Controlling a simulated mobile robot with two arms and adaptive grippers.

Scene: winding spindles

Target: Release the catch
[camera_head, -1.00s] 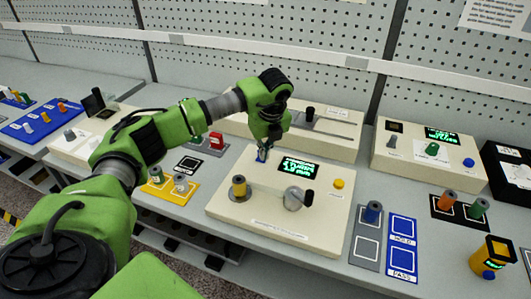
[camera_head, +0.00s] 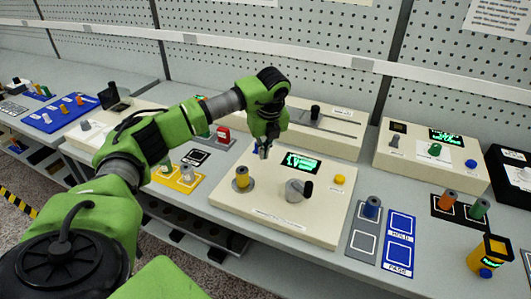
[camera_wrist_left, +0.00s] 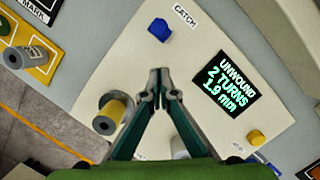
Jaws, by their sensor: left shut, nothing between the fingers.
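The catch (camera_wrist_left: 160,30) is a small blue knob beside a "CATCH" label on the cream winding box (camera_head: 315,226). In the left wrist view it lies just beyond my left gripper's fingertips (camera_wrist_left: 160,75), with a gap in the picture. My left gripper (camera_head: 263,153) is shut and empty, pointing down over the box's back left corner; there the gripper mostly hides the catch. A yellow spool on a grey spindle (camera_wrist_left: 113,113) is left of the fingers. The display (camera_wrist_left: 225,86) reads "UNWOUND 2 TURNS 1.9 mm". My right gripper is not in view.
A crank with a black handle (camera_head: 298,190) and a yellow button (camera_head: 339,180) stand on the box. Another cream box (camera_head: 322,128) stands close behind.

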